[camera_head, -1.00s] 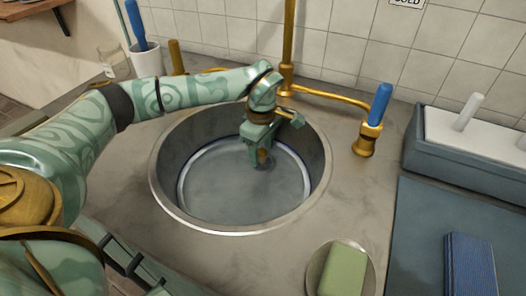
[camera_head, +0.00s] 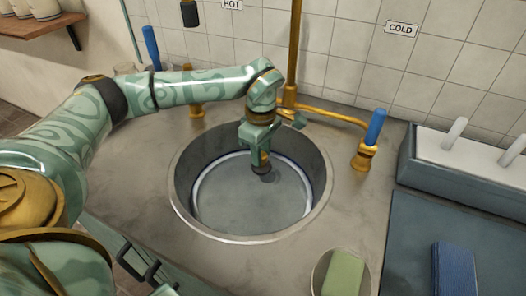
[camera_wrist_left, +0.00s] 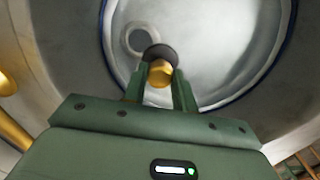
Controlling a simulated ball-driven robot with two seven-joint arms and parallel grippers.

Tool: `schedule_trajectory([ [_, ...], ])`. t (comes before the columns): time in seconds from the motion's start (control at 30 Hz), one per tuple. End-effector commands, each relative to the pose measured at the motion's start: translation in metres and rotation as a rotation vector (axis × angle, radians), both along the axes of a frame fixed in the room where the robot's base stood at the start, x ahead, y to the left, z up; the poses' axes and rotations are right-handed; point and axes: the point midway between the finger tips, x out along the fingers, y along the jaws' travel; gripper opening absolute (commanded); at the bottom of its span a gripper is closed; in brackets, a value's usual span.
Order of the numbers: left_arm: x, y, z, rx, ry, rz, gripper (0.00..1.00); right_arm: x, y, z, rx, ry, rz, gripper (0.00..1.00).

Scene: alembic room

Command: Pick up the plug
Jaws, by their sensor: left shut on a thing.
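The plug is a dark round stopper with a brass knob (camera_wrist_left: 160,72). In the left wrist view it sits between the two fingers of my left gripper (camera_wrist_left: 160,88), which is shut on the knob. The plug appears a little above the sink floor. My right gripper is not in view.
A brass tap pipe (camera_head: 295,60) rises behind the sink, with a blue-handled cold valve (camera_head: 375,128) at right. A soap bar (camera_head: 343,272) lies in a dish in front.

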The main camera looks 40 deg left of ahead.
Motion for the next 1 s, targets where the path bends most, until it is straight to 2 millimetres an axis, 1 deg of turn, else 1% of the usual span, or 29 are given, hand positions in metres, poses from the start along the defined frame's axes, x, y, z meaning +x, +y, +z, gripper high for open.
schedule_trajectory([
  [0.03,-0.012,-0.002,0.025,0.001,-0.010,-0.003,0.00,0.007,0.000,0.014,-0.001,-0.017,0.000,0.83],
  [0.1,-0.032,-0.007,0.033,0.002,-0.006,-0.004,0.00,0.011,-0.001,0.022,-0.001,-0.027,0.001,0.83],
  [0.2,-0.057,-0.012,0.041,0.002,-0.005,-0.003,0.00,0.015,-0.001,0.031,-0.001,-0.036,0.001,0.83],
  [0.3,-0.076,-0.017,0.047,0.001,-0.003,-0.002,0.00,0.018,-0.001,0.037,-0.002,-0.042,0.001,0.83],
  [0.4,-0.089,-0.020,0.052,0.000,-0.002,-0.002,0.00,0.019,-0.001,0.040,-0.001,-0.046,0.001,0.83],
  [0.5,-0.096,-0.022,0.056,0.000,-0.003,-0.001,0.00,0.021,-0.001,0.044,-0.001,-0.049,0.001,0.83],
  [0.67,-0.100,-0.023,0.069,0.000,-0.011,0.000,0.00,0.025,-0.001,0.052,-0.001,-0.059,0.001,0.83],
  [1.0,-0.102,-0.023,0.115,0.000,-0.042,0.000,0.00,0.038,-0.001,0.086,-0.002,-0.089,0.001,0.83],
])
